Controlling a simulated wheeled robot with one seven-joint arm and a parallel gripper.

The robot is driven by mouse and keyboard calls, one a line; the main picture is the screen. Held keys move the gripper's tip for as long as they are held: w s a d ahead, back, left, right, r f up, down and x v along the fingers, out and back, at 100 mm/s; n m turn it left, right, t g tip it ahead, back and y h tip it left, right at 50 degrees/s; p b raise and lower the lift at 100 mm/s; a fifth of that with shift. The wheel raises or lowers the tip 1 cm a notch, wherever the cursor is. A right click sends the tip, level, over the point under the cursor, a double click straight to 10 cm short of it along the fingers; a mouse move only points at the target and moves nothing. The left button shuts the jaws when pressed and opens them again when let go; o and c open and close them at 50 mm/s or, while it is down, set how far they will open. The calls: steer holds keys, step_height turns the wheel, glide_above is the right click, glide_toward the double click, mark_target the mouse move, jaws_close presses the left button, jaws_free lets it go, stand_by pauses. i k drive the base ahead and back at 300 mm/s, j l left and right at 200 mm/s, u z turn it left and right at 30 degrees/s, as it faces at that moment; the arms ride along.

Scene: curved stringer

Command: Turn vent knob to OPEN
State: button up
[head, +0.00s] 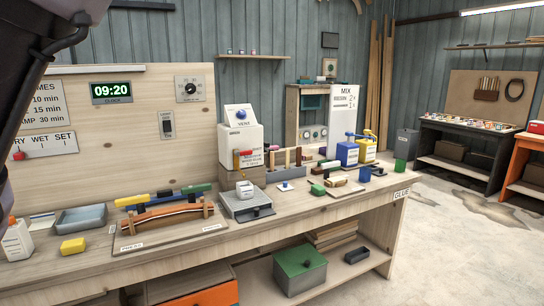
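A blue knob (241,114) sits on the sloped upper face of a white box-shaped unit (238,143). The small label beneath the knob seems to read VENT. The knob's pointer and its setting are too small to tell. The unit stands on a brown block toward the back of the wooden workbench (340,207). My gripper is out of view. A dark part of what looks like my own arm fills the upper left corner, well apart from the knob.
A black dial (190,88) and a switch (167,124) are on the wooden back panel. In front of the unit stand a scale (246,204) and a clamped curved strip (167,216). Blue and yellow containers (347,153) are to its right. Open floor lies to the right.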

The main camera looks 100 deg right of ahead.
mark_target(241, 114)
steer(key=z, duration=3.35)
